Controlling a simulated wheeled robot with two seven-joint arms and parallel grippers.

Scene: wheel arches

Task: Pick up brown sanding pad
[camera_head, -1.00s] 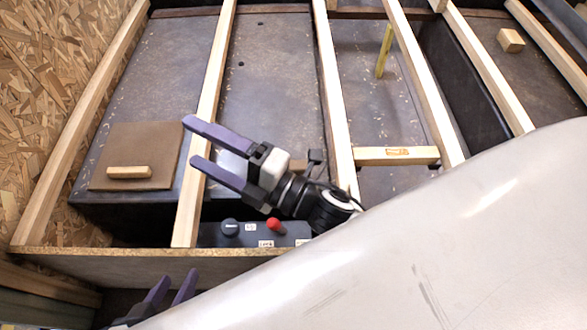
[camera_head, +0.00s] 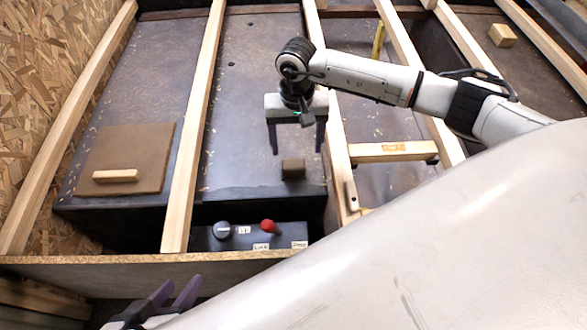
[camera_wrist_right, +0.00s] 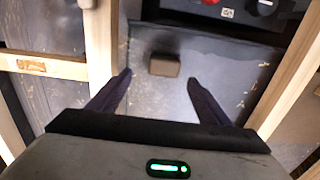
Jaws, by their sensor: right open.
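The brown sanding pad, a small dark brown block (camera_head: 293,168), lies on the grey surface between two wooden beams, near that surface's front edge. In the right wrist view the block (camera_wrist_right: 165,65) lies between and slightly beyond the fingertips. My right gripper (camera_head: 297,151) points down over it, open and empty, its two fingers either side of the block and not touching it. The right gripper also shows in the wrist view (camera_wrist_right: 159,77). My left gripper (camera_head: 181,286) is at the bottom left, in front of the wooden front board, its fingers apart and empty.
A brown square board (camera_head: 125,158) with a wooden handle lies at the left. A black panel with a grey knob (camera_head: 222,230) and red knob (camera_head: 267,226) sits below the front edge. A wooden beam (camera_head: 195,130) runs left of my right gripper. A crosspiece (camera_head: 392,151) lies right.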

